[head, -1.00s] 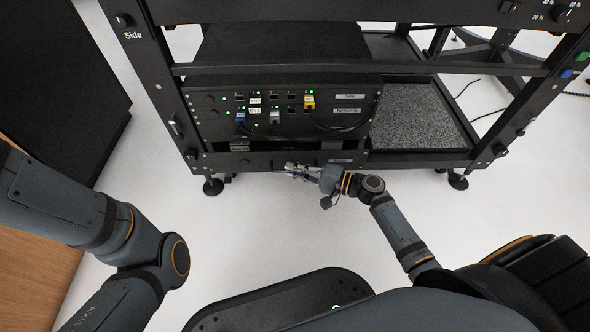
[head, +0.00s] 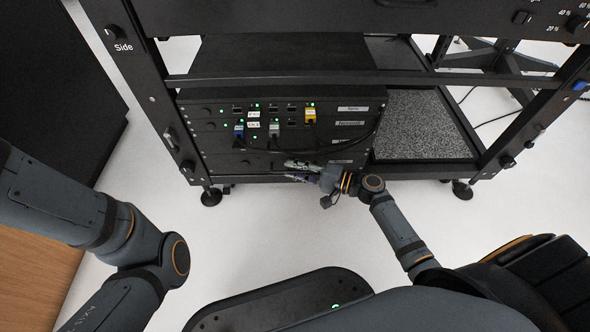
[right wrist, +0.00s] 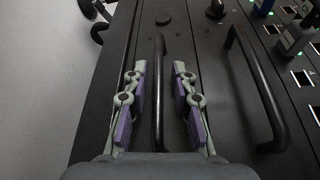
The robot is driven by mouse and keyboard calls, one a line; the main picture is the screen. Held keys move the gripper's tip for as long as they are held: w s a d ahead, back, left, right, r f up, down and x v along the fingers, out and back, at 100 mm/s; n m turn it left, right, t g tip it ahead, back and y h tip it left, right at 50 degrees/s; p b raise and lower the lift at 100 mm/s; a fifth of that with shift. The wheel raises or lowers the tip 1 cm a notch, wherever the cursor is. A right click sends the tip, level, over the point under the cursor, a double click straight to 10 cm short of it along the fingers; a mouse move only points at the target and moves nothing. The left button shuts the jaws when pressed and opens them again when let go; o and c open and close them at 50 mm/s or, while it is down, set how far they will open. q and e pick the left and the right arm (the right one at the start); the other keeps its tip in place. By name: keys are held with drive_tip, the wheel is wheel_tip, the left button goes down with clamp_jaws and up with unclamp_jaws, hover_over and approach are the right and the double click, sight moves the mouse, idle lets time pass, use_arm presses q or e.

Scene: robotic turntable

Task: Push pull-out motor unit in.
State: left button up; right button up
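The pull-out motor unit appears to be the dark lowest front panel (head: 228,164) of the rack in the head view. Its front looks close to flush with the panels above. My right gripper (head: 288,171) is at its front, low and right of its middle. In the right wrist view, my right gripper (right wrist: 159,90) is open, with its fingers on either side of a black bar handle (right wrist: 158,85) and visible gaps to it. Whether the palm touches the handle is hidden. My left forearm shows at left in the head view; its gripper is out of frame.
Above is a panel with a blue plug (head: 239,131), a yellow plug (head: 310,116) and cables. A second black handle (right wrist: 262,92) lies right of the gripper in the right wrist view. A grey speckled shelf (head: 428,125) is at right. White floor is clear before the rack.

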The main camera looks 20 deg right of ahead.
drive_tip(key=shift+s+d, duration=0.15)
drive_tip(key=v, duration=1.1)
drive_tip(key=shift+s+d, duration=0.2)
drive_tip(key=shift+s, duration=0.05)
